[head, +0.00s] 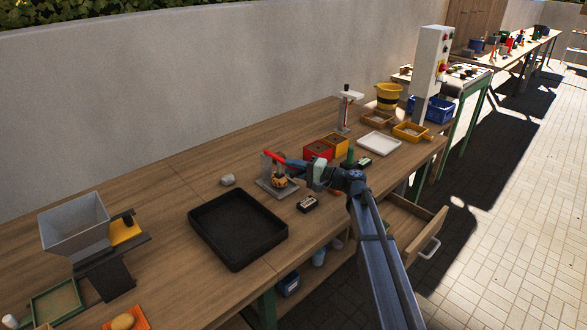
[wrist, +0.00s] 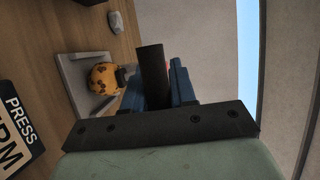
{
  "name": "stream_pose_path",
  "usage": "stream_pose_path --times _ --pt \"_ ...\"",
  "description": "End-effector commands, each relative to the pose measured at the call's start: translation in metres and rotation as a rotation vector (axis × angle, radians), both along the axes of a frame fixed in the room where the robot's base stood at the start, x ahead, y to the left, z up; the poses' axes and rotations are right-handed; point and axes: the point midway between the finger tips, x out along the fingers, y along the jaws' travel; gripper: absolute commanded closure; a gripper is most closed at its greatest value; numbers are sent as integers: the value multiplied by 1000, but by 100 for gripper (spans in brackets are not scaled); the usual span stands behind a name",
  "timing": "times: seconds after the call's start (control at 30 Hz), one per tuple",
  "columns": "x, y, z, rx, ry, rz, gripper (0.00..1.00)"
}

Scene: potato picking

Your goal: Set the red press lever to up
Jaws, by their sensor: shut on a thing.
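The press (head: 266,187) stands on the workbench left of my gripper, with a grey base plate and an upright post. Its red lever (head: 273,157) runs from the post towards my gripper, sloping slightly down to the right. A yellow, brown-spotted round thing (head: 280,182) sits on the press base; it also shows in the wrist view (wrist: 103,78). My gripper (head: 293,164) is shut on the end of the red lever.
A black sign reading PRESS (head: 308,203) lies right in front of the press. A black tray (head: 238,228) and a grey stone (head: 227,180) lie to the left. Red and yellow boxes (head: 319,151) stand close behind my gripper. A drawer (head: 415,228) stands open below the bench.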

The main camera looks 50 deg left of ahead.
Motion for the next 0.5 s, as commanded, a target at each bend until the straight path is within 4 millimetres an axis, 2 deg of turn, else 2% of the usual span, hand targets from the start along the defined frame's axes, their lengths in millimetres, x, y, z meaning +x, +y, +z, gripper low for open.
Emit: stream_pose_path --times 0.5 --pt "0 0 4 -22 -2 0 100"
